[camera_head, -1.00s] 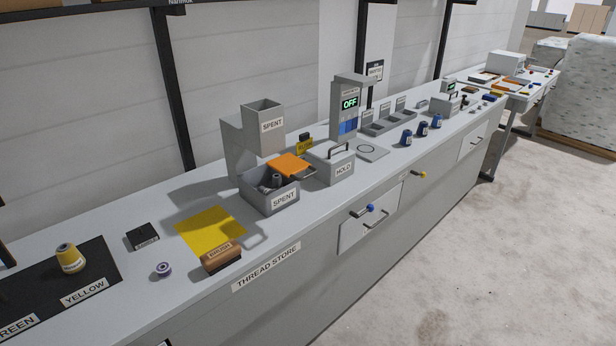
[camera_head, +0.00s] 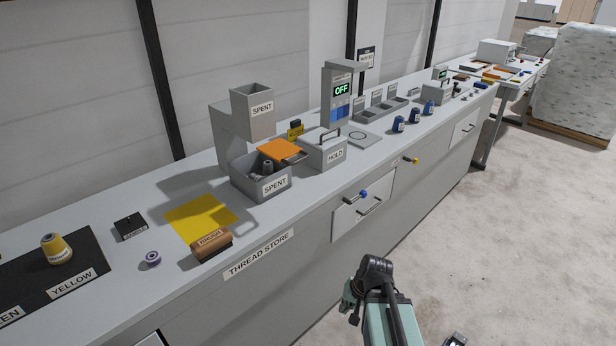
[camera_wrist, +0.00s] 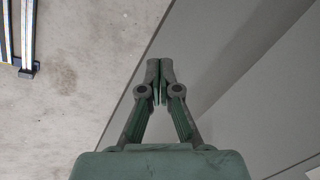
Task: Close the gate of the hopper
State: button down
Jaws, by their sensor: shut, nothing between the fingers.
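The hopper (camera_head: 252,112) is a grey chute labelled SPENT, standing on the counter in the head view. An orange plate, seemingly its gate (camera_head: 281,149), sticks out to the right at the hopper's foot, with a grey handle at its outer end. An open grey bin (camera_head: 263,186), also labelled SPENT, stands below with grey spools in it. My gripper (camera_wrist: 160,66) is shut and empty in the wrist view, over the floor and beside a grey panel, touching nothing that I can see. In the head view my arm is low in front of the counter, well apart from the gate.
Right of the bin stands the lidded HOLD box (camera_head: 325,152), then a display post (camera_head: 341,92) reading OFF. A yellow sheet (camera_head: 201,216) and a brush (camera_head: 212,244) lie left of the bin. Drawer handles (camera_head: 358,196) jut from the counter front. Floor in front is open.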

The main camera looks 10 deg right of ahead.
jog(key=w+d+r+m+t+y+b, duration=0.1)
jog(key=w+d+r+t, duration=0.2)
jog(key=r, duration=0.8)
jog(key=w+d+r+m+t, duration=0.1)
jog(key=w+r+m+t, duration=0.3)
jog(key=r, duration=0.7)
notch_tip(320, 180, up, 18)
jog(key=w+a+r+t+y, duration=0.1)
jog(key=a+t+y, duration=0.1)
jog(key=t+y, duration=0.1)
jog(key=w+a+m+y+p, duration=0.1)
jog(key=w+a+p, duration=0.1)
jog(key=w+a, duration=0.7)
jog(key=w, duration=0.2)
jog(key=shift+w+f+t+y, duration=0.3)
jog(key=shift+f+t, duration=0.05)
jog(key=shift+t, duration=0.05)
